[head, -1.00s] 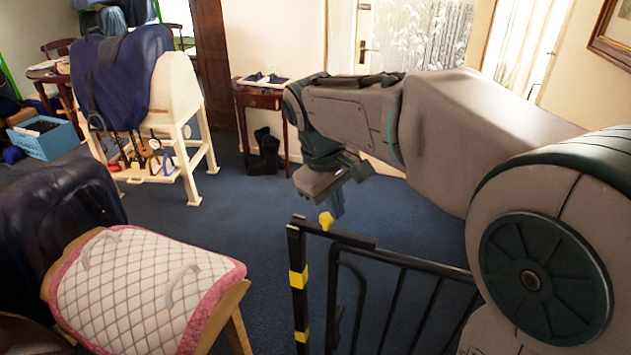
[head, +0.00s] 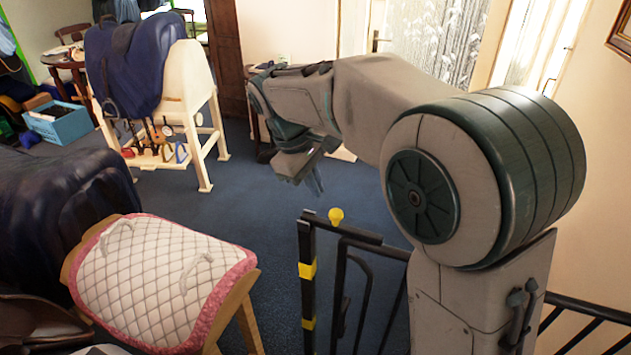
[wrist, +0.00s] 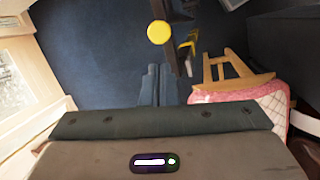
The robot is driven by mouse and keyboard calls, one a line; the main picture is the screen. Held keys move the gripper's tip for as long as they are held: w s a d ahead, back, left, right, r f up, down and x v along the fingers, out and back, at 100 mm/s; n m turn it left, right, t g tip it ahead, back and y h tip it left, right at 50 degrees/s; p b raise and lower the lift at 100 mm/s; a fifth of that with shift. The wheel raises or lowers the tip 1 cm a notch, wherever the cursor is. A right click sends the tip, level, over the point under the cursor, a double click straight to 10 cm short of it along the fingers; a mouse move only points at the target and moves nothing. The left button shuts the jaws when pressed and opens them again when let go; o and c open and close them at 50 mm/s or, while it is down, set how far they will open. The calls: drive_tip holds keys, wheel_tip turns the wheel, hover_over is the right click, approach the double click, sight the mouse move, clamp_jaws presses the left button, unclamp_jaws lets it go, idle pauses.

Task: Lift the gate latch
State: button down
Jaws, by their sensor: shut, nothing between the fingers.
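The gate latch is a yellow knob (head: 336,215) on top of the black gate (head: 360,234), beside the post with yellow bands (head: 307,270). In the wrist view the knob (wrist: 158,32) shows from above as a round yellow disc, ahead of my fingertips. My gripper (head: 315,182) is shut and empty, with its fingers pointing down. In the head view it is above and a little left of the knob, apart from it. My closed fingers (wrist: 156,72) also show in the wrist view, with a gap to the knob.
A stand with a pink-edged quilted pad (head: 165,275) is left of the gate. A cream wooden rack with a dark blue cover (head: 140,65) stands farther back, near a blue crate (head: 58,122). Blue carpet (head: 240,205) between them is clear.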

drive_tip(key=x, duration=0.7)
drive_tip(key=shift+p, duration=0.4)
